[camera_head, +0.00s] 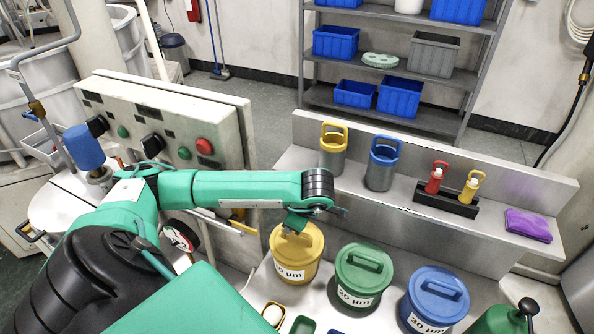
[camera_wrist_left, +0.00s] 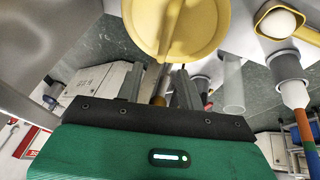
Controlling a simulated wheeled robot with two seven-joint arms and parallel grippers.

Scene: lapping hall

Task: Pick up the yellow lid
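The yellow lid (camera_head: 297,239) with a raised bar handle sits on a yellow tub labelled in µm, at the middle of the bench. In the left wrist view the lid (camera_wrist_left: 205,25) fills the top centre, its handle pointing down between my fingers. My left gripper (camera_head: 296,222) is over the lid, close to the handle. In the wrist view the left gripper (camera_wrist_left: 162,75) has its two fingers apart, one to each side of the handle's line. I cannot tell whether they touch it. My right gripper is not in view.
A green-lidded tub (camera_head: 362,270) and a blue-lidded tub (camera_head: 437,295) stand to the right of the yellow one. Behind is a raised ledge with a yellow-handled can (camera_head: 333,148), a blue-handled can (camera_head: 382,162) and a purple cloth (camera_head: 528,225). A control panel (camera_head: 165,120) stands at left.

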